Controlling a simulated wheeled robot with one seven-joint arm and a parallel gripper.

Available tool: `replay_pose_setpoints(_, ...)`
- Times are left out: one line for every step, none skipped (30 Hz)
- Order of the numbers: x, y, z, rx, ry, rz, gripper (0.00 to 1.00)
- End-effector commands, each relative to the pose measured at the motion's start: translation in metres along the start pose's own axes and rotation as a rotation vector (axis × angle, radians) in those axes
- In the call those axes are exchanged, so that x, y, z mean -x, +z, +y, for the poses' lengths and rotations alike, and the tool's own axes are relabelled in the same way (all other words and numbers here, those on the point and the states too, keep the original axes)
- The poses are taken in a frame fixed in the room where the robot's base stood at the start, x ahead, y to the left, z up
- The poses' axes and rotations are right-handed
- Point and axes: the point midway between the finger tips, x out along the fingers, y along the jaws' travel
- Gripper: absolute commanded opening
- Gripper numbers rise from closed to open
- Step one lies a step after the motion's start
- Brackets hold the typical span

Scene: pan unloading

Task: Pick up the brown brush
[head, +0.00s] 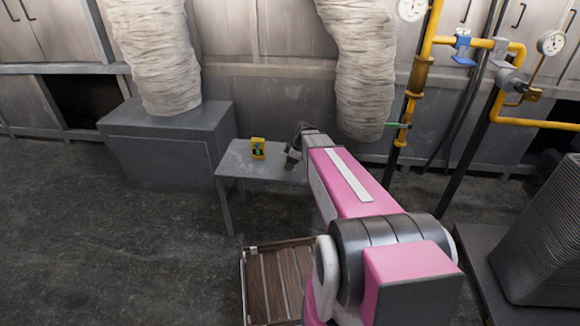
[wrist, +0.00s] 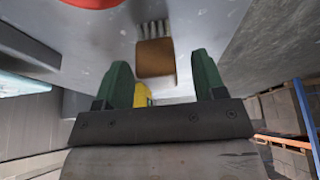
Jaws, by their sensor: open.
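The brown brush (wrist: 155,60) shows in the wrist view, with a brown block-like body and grey bristles pointing to the top of the picture. It is at the grey table's surface. My gripper (wrist: 162,68) has its two green fingers apart, and the brush appears in the gap between their tips, nearer the left one. I cannot tell whether either finger touches it. In the head view my gripper (head: 294,156) is over the right part of the small grey table (head: 236,166). I cannot make out the brush there.
A yellow object (head: 258,148) stands on the table left of my gripper. Part of a red thing (wrist: 95,3) shows at the wrist view's top edge. A wooden crate (head: 280,278) is on the floor in front. Yellow pipes (head: 418,75) stand at right.

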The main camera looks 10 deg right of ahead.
Motion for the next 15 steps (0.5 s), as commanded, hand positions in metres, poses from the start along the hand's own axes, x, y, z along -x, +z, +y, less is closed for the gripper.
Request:
replay_pose_setpoints(0.0003,0.0001,-0.0001,0.0,0.0,0.0,0.64)
replay_pose_setpoints(0.0003,0.0001,-0.0001,0.0,0.0,0.0,0.64)
replay_pose_setpoints(0.0003,0.0001,-0.0001,0.0,0.0,0.0,0.54)
replay_pose_setpoints(0.0004,0.0001,-0.0001,0.0,0.0,0.0,0.44)
replay_pose_setpoints(0.0004,0.0002,-0.0001,0.0,0.0,0.0,0.35)
replay_pose_setpoints(0.0004,0.0002,0.0,0.0,0.0,0.0,0.21)
replay_pose_setpoints(0.0004,0.0002,0.0,0.0,0.0,0.0,0.12)
replay_pose_setpoints(0.0004,0.0002,-0.0001,0.0,0.0,0.0,0.1)
replay_pose_setpoints(0.0005,0.0002,-0.0001,0.0,0.0,0.0,0.1)
replay_pose_setpoints(0.0005,0.0002,-0.0001,0.0,0.0,0.0,0.1)
replay_pose_setpoints(0.0005,0.0002,-0.0001,0.0,0.0,0.0,0.06)
replay_pose_setpoints(0.0006,0.0002,-0.0001,0.0,0.0,0.0,0.06)
replay_pose_setpoints(0.0006,0.0002,-0.0001,0.0,0.0,0.0,0.06)
replay_pose_setpoints(0.0006,0.0002,-0.0001,0.0,0.0,0.0,0.06)
replay_pose_setpoints(0.0006,0.0002,-0.0001,0.0,0.0,0.0,0.06)
